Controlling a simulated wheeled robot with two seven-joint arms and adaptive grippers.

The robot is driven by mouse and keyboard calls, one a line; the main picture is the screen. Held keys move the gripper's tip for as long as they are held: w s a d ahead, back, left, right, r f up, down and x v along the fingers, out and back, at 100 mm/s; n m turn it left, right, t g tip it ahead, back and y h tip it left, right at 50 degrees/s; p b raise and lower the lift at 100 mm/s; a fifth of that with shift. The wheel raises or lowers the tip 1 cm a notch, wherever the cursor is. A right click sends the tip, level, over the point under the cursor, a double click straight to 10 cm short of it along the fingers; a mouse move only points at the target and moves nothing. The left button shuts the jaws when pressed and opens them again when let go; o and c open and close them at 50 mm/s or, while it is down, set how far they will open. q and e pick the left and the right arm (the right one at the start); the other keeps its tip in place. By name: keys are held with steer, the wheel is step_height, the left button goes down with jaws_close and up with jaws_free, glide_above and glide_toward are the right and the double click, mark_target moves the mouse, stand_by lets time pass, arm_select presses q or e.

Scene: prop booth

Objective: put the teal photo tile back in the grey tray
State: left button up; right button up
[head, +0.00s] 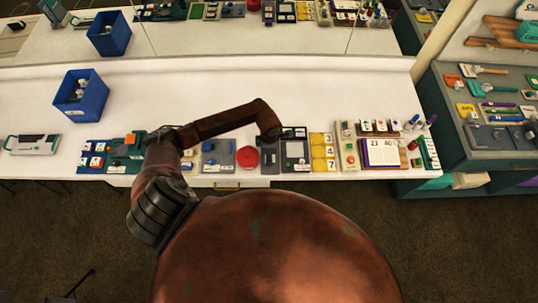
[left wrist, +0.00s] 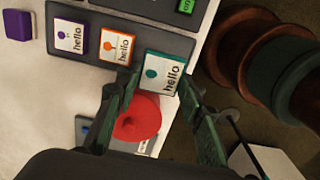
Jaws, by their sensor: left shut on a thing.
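The teal photo tile (left wrist: 165,74), white with a teal figure and "hello", is between the fingertips of my left gripper (left wrist: 160,88) in the left wrist view. The gripper is shut on it. The tile is at the front-edge end of the dark grey tray (left wrist: 85,13) and looks bigger than the tiles in it, so it seems held slightly above. The tray holds a purple photo tile (left wrist: 69,36) and an orange photo tile (left wrist: 116,45). In the head view my left gripper (head: 270,136) hides most of the tray. My right gripper is not in view.
A red dome (left wrist: 137,117) stands beside the tray, also in the head view (head: 247,157). A grey panel (head: 217,157) is left of it. A loose purple block (left wrist: 17,25) lies behind the tray. A blue bin (head: 82,92) stands far left. The table's back is clear.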

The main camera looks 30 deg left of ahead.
arm_select(q)
steer(key=shift+f+b, duration=0.5)
steer(key=shift+f, duration=0.8)
steer(key=shift+f+b, duration=0.75)
steer(key=shift+f, duration=0.05)
steer(key=shift+f+b, duration=0.65)
steer(key=shift+f, duration=0.1)
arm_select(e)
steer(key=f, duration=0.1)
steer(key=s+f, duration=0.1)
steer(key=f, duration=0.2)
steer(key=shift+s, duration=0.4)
arm_select(q)
steer(key=shift+r, duration=0.1)
steer(key=o, duration=1.2)
step_height(320, 180, up, 12)
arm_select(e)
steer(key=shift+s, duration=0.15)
